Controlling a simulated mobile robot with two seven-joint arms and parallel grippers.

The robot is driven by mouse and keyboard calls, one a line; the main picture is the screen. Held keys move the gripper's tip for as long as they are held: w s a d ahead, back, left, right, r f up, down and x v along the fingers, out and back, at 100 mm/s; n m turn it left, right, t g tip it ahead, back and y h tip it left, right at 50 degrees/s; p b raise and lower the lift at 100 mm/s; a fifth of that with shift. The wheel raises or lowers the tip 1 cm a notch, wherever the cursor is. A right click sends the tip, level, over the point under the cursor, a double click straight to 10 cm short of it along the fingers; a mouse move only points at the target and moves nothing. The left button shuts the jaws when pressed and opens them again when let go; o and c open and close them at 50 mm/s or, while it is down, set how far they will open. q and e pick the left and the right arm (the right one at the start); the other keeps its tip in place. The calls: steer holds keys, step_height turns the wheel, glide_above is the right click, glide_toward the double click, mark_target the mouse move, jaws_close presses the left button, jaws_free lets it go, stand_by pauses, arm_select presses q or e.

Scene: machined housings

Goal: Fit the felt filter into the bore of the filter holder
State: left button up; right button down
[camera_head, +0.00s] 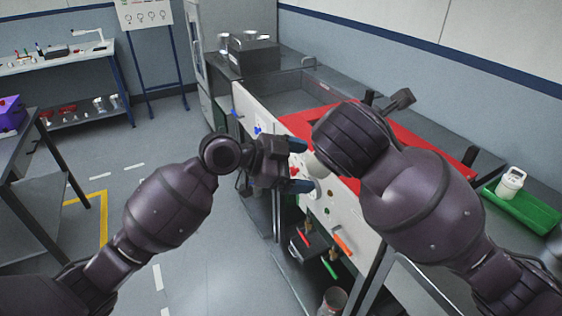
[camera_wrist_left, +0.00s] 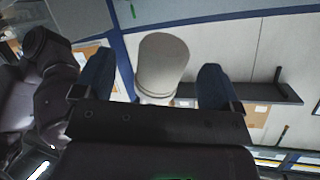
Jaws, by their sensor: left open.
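My left gripper (camera_head: 299,166) is open, with its two blue fingers pointing right in the head view. A pale, rounded cylindrical piece (camera_wrist_left: 162,65) stands between the fingers in the left wrist view, with a gap on each side. It has a narrower lower part. It looks like the felt filter, but I cannot be sure. In the head view a pale bit (camera_head: 316,166) shows near the fingertips, partly hidden by my right wrist. A white part with a dark opening, possibly the filter holder (camera_head: 510,183), stands on the green tray (camera_head: 541,217).
A red mat (camera_head: 440,143) covers part of the bench behind my right arm. A white panel (camera_head: 350,228) with coloured knobs faces the aisle. A dark box (camera_head: 250,55) stands at the back of the bench.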

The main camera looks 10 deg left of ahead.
mark_target(321, 169)
arm_select(q)
steer(key=shift+x, duration=2.55)
steer(key=c, duration=0.9)
steer(key=shift+c, duration=0.6)
arm_select(e)
steer(key=c, duration=1.7)
jaws_free()
steer(key=o, duration=0.5)
steer(key=shift+o, duration=0.2)
steer(key=shift+r, duration=0.1)
step_height(321, 169, up, 10)
